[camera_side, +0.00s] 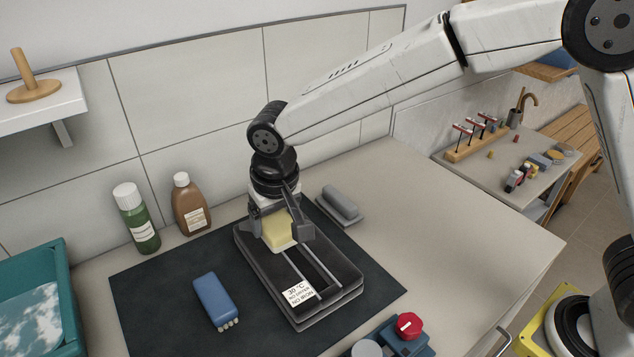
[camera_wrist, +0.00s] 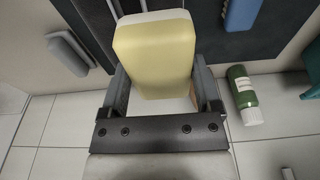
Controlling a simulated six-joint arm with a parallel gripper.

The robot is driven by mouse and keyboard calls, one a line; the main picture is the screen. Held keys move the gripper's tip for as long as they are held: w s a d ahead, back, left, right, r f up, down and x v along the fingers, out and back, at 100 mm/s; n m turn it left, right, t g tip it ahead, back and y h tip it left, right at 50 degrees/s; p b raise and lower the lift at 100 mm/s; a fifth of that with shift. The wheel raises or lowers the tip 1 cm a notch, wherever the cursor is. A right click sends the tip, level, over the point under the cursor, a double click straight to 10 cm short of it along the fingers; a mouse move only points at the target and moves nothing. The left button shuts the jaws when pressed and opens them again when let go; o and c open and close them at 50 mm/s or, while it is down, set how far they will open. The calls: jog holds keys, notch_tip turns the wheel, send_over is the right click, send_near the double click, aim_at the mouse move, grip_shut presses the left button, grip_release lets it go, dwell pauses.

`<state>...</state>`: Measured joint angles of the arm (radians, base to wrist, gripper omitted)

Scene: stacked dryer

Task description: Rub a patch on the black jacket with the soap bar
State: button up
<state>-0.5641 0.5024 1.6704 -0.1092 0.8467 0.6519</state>
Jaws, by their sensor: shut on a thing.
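My gripper (camera_side: 283,228) is shut on a pale yellow soap bar (camera_side: 279,232). In the wrist view the soap bar (camera_wrist: 155,55) sits between the two fingers (camera_wrist: 163,88) of my gripper. The folded black jacket (camera_side: 320,254) lies flat on a dark mat, with two grey stripes and a white care label (camera_side: 299,293) reading 30 °C, no dryer, no iron. The soap is over the far left end of the jacket. I cannot tell whether it touches the cloth. In the wrist view part of the jacket (camera_wrist: 92,20) shows behind the soap.
A blue brush (camera_side: 215,300) lies on the mat (camera_side: 150,290) left of the jacket. A green bottle (camera_side: 137,218) and a brown bottle (camera_side: 190,204) stand by the wall. A grey block (camera_side: 341,204) lies behind the jacket. A teal basin (camera_side: 62,290) is far left. A red knob (camera_side: 409,325) is in front.

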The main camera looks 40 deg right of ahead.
jog(key=shift+a, duration=0.3)
send_over(276, 263)
jog(key=shift+s+f, duration=0.15)
jog(key=shift+f, duration=1.55)
jog(key=shift+s+f, duration=0.1)
jog(key=shift+f, duration=1.55)
jog(key=shift+w+f, duration=0.45)
jog(key=shift+f, duration=0.2)
jog(key=shift+w+d, duration=0.1)
jog(key=shift+w, duration=3.2)
jog(key=shift+s, duration=3.7)
jog(key=shift+r, duration=4.1)
